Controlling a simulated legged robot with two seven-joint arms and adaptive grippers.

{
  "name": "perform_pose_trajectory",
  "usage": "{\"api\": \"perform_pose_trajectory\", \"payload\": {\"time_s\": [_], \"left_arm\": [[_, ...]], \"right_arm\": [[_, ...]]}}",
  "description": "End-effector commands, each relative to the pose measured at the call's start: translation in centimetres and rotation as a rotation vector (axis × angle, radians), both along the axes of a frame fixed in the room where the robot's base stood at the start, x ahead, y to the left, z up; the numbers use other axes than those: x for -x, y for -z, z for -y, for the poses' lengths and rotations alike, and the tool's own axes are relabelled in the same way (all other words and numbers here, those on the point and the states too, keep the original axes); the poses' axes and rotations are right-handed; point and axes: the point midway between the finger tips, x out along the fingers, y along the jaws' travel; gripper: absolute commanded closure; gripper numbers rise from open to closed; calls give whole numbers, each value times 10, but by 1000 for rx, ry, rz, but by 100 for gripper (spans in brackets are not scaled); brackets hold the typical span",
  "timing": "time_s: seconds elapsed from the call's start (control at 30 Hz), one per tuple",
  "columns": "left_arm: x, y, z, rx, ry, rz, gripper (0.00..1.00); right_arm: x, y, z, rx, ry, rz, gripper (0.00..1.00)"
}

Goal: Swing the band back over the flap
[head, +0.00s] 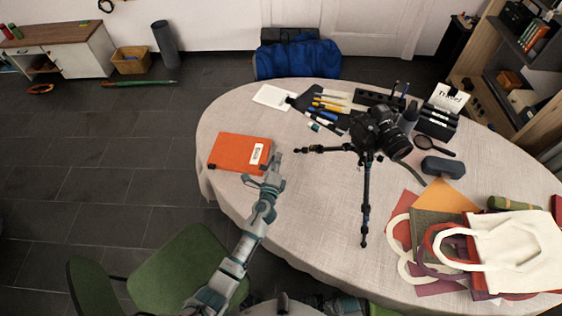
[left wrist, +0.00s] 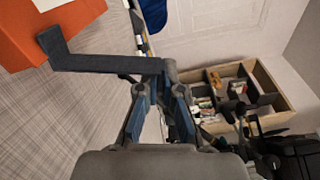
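An orange folder (head: 230,150) with a white label (head: 257,153) lies closed-looking near the left edge of the round table. A dark grey L-shaped band (left wrist: 105,64) crosses the left wrist view. Its short bent end lies at the orange folder (left wrist: 60,30), and its long part runs away to my left gripper (left wrist: 163,92). My left gripper (head: 270,176) is beside the folder's lower right corner, its fingers close together on the band's free end. The exact contact is partly hidden. The flap's edge is not distinct. My right gripper is not in view.
A black camera (head: 380,130) on a small tripod (head: 366,195) stands right of my left gripper. Pens, a white pad (head: 272,97) and a desk organiser (head: 436,122) lie behind. Cloth bags (head: 515,245) cover the right side. A green chair (head: 180,270) stands in front. Table between folder and tripod is clear.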

Motion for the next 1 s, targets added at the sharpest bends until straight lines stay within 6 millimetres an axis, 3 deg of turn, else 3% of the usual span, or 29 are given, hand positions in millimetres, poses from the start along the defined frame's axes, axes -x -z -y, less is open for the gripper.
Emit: {"api": "perform_pose_trajectory", "payload": {"time_s": [0.5, 1.0], "left_arm": [[-4, -7, -22, 268, -2, -52, 100], [-4, -7, -24, 294, -3, -58, 100]], "right_arm": [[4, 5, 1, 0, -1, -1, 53], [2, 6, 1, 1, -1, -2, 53]]}}
